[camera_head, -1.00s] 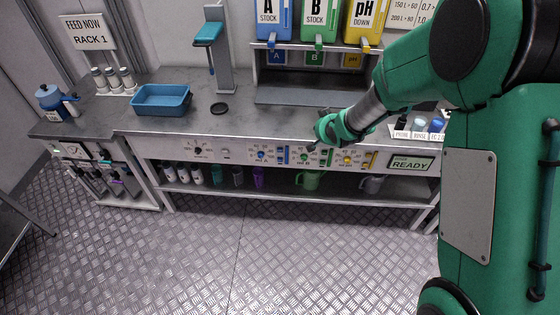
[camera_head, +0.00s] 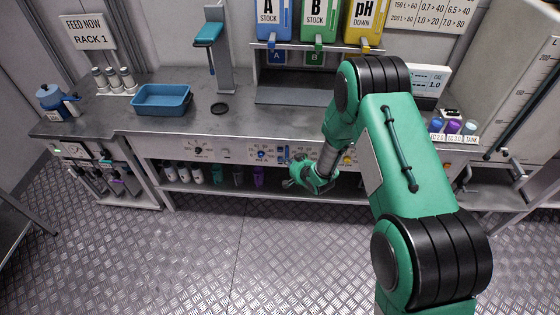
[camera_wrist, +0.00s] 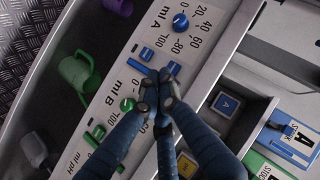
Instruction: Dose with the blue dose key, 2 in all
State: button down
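The dosing panel (camera_wrist: 112,82) fills the middle of the wrist view, with a blue knob (camera_wrist: 181,20) and its scale marked "ml A". Beside that scale are a small blue key (camera_wrist: 147,54) and a blue strip (camera_wrist: 138,66). Another blue piece (camera_wrist: 173,68) shows right at my fingertips. My gripper (camera_wrist: 160,80) has its fingertips together over this blue area and hides part of it; I cannot tell whether they touch the panel. In the head view my gripper (camera_head: 311,180) is in front of the panel's lower edge. A green knob (camera_wrist: 127,104) belongs to "ml B".
Stock containers A (camera_head: 273,20), B (camera_head: 319,20) and pH (camera_head: 363,20) stand above the bench. A blue tray (camera_head: 162,99) is on the bench at left. Below the panel is a shelf with bottles and a green mug (camera_wrist: 78,72). The floor in front is clear.

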jog(key=s+a+f+y, duration=0.1)
jog(key=s+a+f, duration=0.2)
jog(key=f, duration=0.6)
jog(key=shift+s+a+f+y, duration=0.15)
jog(key=shift+s+a+y, duration=0.15)
jog(key=shift+s+a, duration=0.1)
jog(key=shift+w, duration=0.15)
jog(key=w+b, duration=0.1)
jog(key=w, duration=0.7)
jog(key=shift+w, duration=0.25)
jog(key=shift+w+b, duration=0.6)
jog(key=shift+w, duration=0.25)
dwell(2.1)
jog(key=shift+s, duration=0.85)
jog(key=shift+s, duration=0.15)
jog(key=shift+s+p, duration=0.4)
jog(key=shift+s, duration=1.95)
